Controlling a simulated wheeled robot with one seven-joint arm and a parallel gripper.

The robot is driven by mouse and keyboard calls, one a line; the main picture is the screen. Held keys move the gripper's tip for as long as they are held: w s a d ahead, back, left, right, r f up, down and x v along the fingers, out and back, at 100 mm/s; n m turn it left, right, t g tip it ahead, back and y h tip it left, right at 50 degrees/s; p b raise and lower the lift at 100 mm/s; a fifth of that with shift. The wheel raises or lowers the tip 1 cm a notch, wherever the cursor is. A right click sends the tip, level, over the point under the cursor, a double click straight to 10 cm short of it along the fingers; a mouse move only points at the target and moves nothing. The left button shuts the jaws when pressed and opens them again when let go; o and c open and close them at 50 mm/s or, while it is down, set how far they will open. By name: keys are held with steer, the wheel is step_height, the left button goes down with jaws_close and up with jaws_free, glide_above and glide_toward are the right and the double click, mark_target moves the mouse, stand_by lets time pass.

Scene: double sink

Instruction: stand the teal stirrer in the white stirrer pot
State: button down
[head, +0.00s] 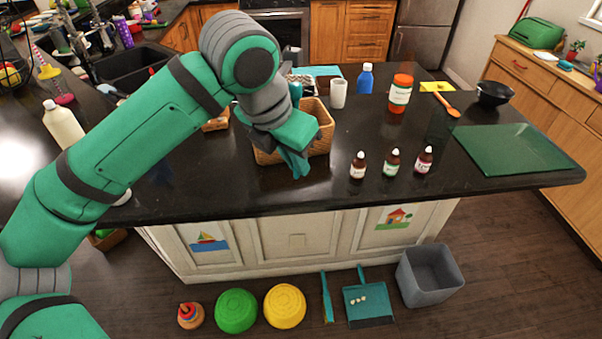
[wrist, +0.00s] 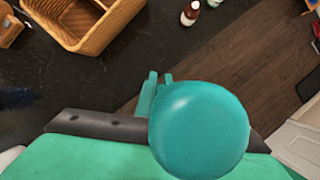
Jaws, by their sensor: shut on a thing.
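My gripper (head: 294,163) hangs over the front of the wicker basket in the head view, pointing down. In the wrist view its teal fingers (wrist: 158,88) are partly hidden behind a large, smooth, round teal end, which I take as the teal stirrer (wrist: 198,130). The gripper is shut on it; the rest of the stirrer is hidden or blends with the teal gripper. The white stirrer pot appears to be the upright white cup (head: 338,93), standing on the counter behind and right of the basket, apart from my gripper. Its inside is hard to see.
The wicker basket (head: 322,138) also shows in the wrist view (wrist: 88,38). Several small brown bottles (head: 392,162) stand to its right. A blue bottle (head: 366,78) and an orange-and-white jar (head: 399,94) stand near the cup. A green glass board (head: 512,150) lies at right.

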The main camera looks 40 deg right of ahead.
steer(key=w+d+f, duration=0.1)
steer(key=f, duration=0.1)
steer(key=w+d+f, duration=0.1)
steer(key=w+f, duration=0.1)
steer(key=w+d+f, duration=0.1)
steer(key=d+f, duration=0.1)
steer(key=shift+w, duration=0.15)
steer(key=shift+w+f, duration=0.2)
steer(key=shift+f, duration=1.55)
steer(key=shift+f, duration=0.15)
steer(key=c, duration=1.9)
jaws_free()
steer(key=shift+o, duration=0.2)
steer(key=v, duration=1.2)
